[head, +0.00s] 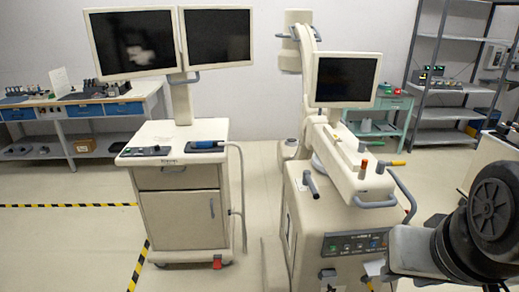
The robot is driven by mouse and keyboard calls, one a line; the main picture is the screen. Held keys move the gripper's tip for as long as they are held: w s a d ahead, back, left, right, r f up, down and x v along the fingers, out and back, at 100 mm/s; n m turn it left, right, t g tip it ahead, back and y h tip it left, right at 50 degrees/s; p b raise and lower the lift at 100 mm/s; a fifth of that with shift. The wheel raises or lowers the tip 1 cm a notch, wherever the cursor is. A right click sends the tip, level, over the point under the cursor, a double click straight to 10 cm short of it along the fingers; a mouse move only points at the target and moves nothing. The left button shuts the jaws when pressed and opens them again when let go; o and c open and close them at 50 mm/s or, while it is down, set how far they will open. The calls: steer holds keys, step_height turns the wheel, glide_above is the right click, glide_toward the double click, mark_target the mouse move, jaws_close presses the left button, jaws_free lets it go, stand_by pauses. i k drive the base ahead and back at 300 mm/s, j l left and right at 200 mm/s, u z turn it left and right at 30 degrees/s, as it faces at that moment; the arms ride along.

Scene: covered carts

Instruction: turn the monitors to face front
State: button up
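Two dark-screened monitors with cream frames, a left one (132,42) and a right one (217,37), sit side by side on one post above a cream cart (178,218). Their screens show towards me; the left one looks slightly skewed, and a pale reflection shows on it. A third, smaller monitor (345,79) stands on the cream machine (340,215) to the right, its screen also towards me. My gripper is not in view; only parts of my arm show at the lower right, in front of the machine's right side.
A workbench (80,105) with blue drawers stands at the back left. Grey shelving (450,75) and a green table (385,125) stand at the back right. A grey hose hangs beside the cart. Floor is open at the left and between the cart and machine.

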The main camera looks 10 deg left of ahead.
mark_target(125, 42)
steer(key=u, duration=1.8)
steer(key=i+j+u, duration=0.15)
steer(key=i+u, duration=0.15)
steer(key=i, duration=0.35)
steer(key=i+u, duration=0.3)
steer(key=i, duration=0.35)
steer(key=i+u, duration=0.2)
steer(key=i, duration=1.35)
steer(key=i+u, duration=0.1)
steer(key=i, duration=0.65)
steer(key=i+l+u, duration=0.1)
steer(key=i, duration=0.7)
steer(key=i+l+z, duration=0.1)
steer(key=i+z, duration=0.7)
steer(key=i+j+z, duration=0.1)
steer(key=i+z, duration=0.15)
steer(key=z, duration=0.2)
steer(key=i+z, duration=0.2)
steer(key=i, duration=2.9)
steer(key=i+z, duration=0.15)
steer(key=z, duration=0.35)
steer(key=i+z, duration=0.15)
steer(key=z, duration=0.3)
steer(key=i+j+z, duration=0.1)
steer(key=z, duration=0.4)
